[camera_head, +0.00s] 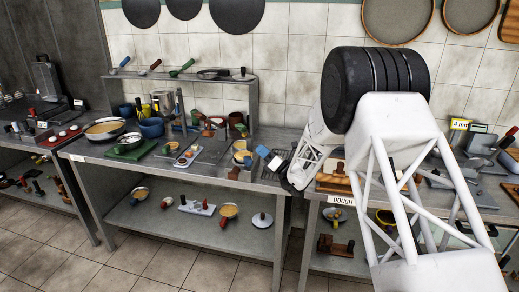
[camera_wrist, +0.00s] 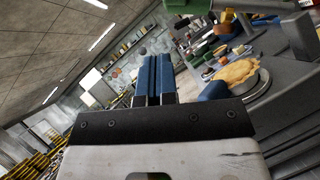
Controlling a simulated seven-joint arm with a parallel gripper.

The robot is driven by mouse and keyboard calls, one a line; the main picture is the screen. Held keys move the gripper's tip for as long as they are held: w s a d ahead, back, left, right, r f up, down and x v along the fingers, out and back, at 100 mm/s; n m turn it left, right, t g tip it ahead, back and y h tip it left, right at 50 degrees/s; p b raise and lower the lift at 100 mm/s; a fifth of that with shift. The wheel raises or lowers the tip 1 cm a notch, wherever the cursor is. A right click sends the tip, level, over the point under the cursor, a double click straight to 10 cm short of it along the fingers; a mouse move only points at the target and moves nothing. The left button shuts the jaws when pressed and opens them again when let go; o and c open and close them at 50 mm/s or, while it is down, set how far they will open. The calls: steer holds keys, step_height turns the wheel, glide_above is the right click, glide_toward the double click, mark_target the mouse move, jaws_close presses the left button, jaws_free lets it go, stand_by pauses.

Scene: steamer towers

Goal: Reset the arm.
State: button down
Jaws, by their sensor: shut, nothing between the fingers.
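My gripper (camera_head: 268,157) shows in the head view at the end of my white arm, above the right end of the left steel counter (camera_head: 90,153). Its blue fingers are close together, and in the wrist view the gripper (camera_wrist: 154,80) is shut with nothing between the fingers. It is apart from the pans and tools on the counter. The wrist view is tilted. My arm's black joint and white links hide part of the right counter and the wall.
A green board (camera_head: 130,146), a blue pot (camera_head: 151,127) and a golden pie-like dish (camera_head: 103,128) stand on the left counter. In the wrist view a pie (camera_wrist: 238,72) lies right of the fingers. A shelf (camera_head: 180,78) with pans runs behind. Floor (camera_head: 130,255) in front is clear.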

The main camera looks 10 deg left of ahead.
stand_by(0.4)
steer(key=s+d+r+n+g+h, duration=0.3)
steer(key=s+d+r+n, duration=0.15)
steer(key=s, duration=0.35)
steer(key=s+d+r+n+g+h, duration=0.25)
steer(key=s+r+n, duration=0.2)
steer(key=s, duration=0.35)
steer(key=s+d+r+n+g+h, duration=0.35)
steer(key=s+d+n, duration=0.2)
steer(key=s, duration=0.25)
steer(key=s+d+n+t+h, duration=0.2)
steer(key=s+d+n+h, duration=0.5)
steer(key=s+d, duration=0.7)
steer(key=s+d+n+t+h, duration=0.2)
steer(key=s+d+n+h, duration=0.4)
steer(key=s+d, duration=0.7)
steer(key=s+f+n, duration=0.1)
steer(key=s, duration=0.4)
steer(key=shift+d+h, duration=0.35)
steer(key=shift+h, duration=0.05)
